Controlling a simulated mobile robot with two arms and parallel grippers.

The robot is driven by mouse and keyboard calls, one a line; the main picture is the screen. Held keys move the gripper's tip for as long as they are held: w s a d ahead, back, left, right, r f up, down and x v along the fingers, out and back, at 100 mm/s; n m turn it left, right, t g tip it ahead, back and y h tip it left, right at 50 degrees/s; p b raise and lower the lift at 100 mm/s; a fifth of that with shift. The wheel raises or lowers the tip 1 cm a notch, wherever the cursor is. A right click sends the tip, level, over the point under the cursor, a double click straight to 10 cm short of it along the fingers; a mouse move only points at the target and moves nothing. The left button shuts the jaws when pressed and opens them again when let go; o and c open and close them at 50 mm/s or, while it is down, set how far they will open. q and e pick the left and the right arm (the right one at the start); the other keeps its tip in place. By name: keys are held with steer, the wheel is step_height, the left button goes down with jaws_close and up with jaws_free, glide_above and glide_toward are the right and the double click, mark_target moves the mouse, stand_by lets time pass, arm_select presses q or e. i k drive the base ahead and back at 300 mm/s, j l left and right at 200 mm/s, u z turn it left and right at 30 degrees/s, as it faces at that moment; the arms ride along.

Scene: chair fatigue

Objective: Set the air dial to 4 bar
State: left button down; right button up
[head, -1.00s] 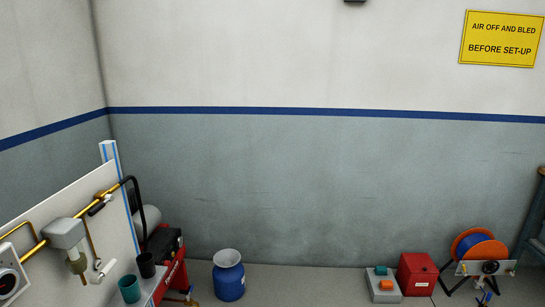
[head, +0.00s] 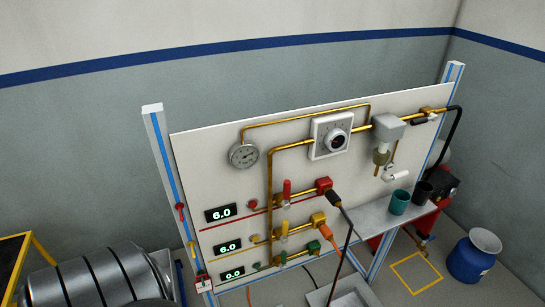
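The air dial (head: 335,139) is a round black and red knob on a white square plate, high on the white panel (head: 220,160). Its scale markings are too small to read. A round pressure gauge (head: 243,155) sits to its left, joined by brass pipe; its needle cannot be read. Three digital displays at the panel's lower left read 6.0 (head: 220,213), 6.0 (head: 228,247) and 0.0 (head: 232,274). Neither of my grippers is in view.
A grey shelf (head: 372,216) with teal (head: 400,202) and black cups juts out right of the panel. Valves and hoses hang below the dial. A blue drum (head: 473,258) stands on the floor at right.

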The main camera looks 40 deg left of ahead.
mark_target(336, 139)
steer(key=u, duration=1.05)
steer(key=k+j+z, duration=0.15)
steer(key=j, duration=0.15)
steer(key=k+j+z, duration=0.15)
steer(key=i+j, duration=0.05)
steer(key=j, duration=0.1)
